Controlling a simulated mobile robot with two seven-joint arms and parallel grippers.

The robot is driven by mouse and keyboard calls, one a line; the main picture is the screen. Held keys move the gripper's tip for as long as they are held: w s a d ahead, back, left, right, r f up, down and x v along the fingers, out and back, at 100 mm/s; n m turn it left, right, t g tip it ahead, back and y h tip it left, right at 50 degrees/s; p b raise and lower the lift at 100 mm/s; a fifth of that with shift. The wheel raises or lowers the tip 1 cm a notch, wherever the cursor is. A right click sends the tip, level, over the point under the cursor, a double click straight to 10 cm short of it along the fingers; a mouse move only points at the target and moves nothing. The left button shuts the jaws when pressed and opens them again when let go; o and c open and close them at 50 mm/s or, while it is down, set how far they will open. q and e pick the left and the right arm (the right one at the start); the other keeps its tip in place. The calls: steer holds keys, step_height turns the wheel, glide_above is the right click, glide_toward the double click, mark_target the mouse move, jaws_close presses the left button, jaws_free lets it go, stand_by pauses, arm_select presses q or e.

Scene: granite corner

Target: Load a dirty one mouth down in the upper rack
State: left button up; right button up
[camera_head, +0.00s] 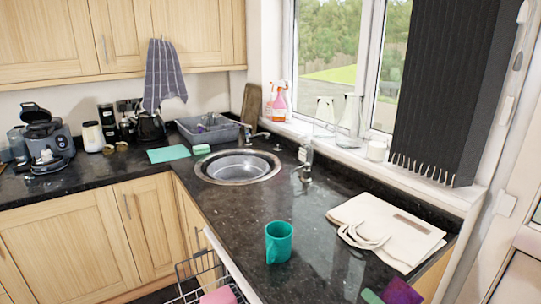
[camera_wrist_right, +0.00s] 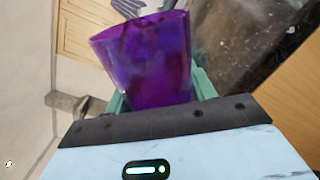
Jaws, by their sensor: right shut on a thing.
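A purple cup (camera_wrist_right: 150,60) is held in my right gripper (camera_wrist_right: 162,98), between its green fingers, in the right wrist view. Its wider end points away from the gripper, tilted. The cup (camera_head: 402,292) also shows at the bottom right of the head view, cut by the frame edge, with a green finger beside it. A teal mug (camera_head: 279,243) stands upright on the dark counter. Part of a wire rack (camera_head: 196,268) shows at the bottom of the head view, with a pink item (camera_head: 218,296) at it, mostly cut off. My left gripper is out of view.
The dark counter (camera_head: 320,235) is clear around the mug. A white folded bag (camera_head: 385,230) lies at the right. The sink (camera_head: 238,167) and tap (camera_head: 305,160) are behind. A grey dish tub (camera_head: 208,132) and appliances stand along the back wall.

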steer(key=shift+m, duration=1.1)
